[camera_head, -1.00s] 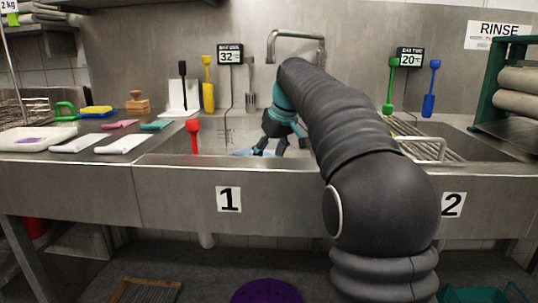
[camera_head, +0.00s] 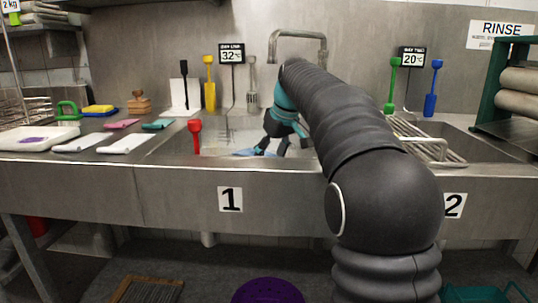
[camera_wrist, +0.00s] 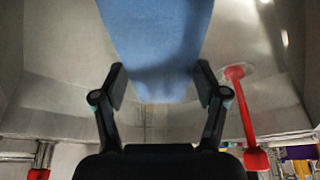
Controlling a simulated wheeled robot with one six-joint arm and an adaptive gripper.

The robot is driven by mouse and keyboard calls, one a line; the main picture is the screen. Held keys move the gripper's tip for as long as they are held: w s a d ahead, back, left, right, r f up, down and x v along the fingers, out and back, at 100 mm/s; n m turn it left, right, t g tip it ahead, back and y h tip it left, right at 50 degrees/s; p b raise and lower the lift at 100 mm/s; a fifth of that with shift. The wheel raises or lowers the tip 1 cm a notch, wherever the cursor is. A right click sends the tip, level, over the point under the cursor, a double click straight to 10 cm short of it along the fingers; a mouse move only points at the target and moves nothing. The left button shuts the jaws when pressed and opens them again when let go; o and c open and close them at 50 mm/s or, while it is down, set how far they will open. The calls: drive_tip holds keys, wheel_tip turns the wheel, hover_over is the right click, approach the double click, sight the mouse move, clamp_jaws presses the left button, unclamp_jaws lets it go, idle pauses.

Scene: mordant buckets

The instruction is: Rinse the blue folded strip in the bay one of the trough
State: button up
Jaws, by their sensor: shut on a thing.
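The blue folded strip (camera_wrist: 155,45) fills the top middle of the wrist view, and its near end lies between my two fingers. In the head view only a small blue piece of the strip (camera_head: 246,153) shows, low in bay one of the trough (camera_head: 215,136). My gripper (camera_head: 272,147) is down inside bay one, pointing downward. In the wrist view my gripper (camera_wrist: 160,84) is shut on the strip, with one finger on each side. The front wall of the trough hides part of the strip in the head view, so its contact with any water cannot be told.
A red-handled tool (camera_head: 194,135) stands in bay one at the left, and near my gripper in the wrist view (camera_wrist: 240,105). A metal rack (camera_head: 425,140) spans bay two. A faucet (camera_head: 297,35) stands behind. White folded cloths (camera_head: 122,143) lie on the left counter.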

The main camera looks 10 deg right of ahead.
drive_tip(key=shift+s+d, duration=0.2)
drive_tip(key=shift+s, duration=0.2)
drive_tip(key=shift+w, duration=0.15)
drive_tip(key=shift+w+a+r+p, duration=0.1)
drive_tip(key=shift+w+a+p, duration=0.2)
drive_tip(key=shift+p, duration=0.15)
drive_tip(key=shift+w+a, duration=0.1)
drive_tip(key=shift+w, duration=0.25)
drive_tip(key=shift+s, duration=0.15)
drive_tip(key=shift+s+d, duration=0.4)
drive_tip(key=shift+s, duration=0.25)
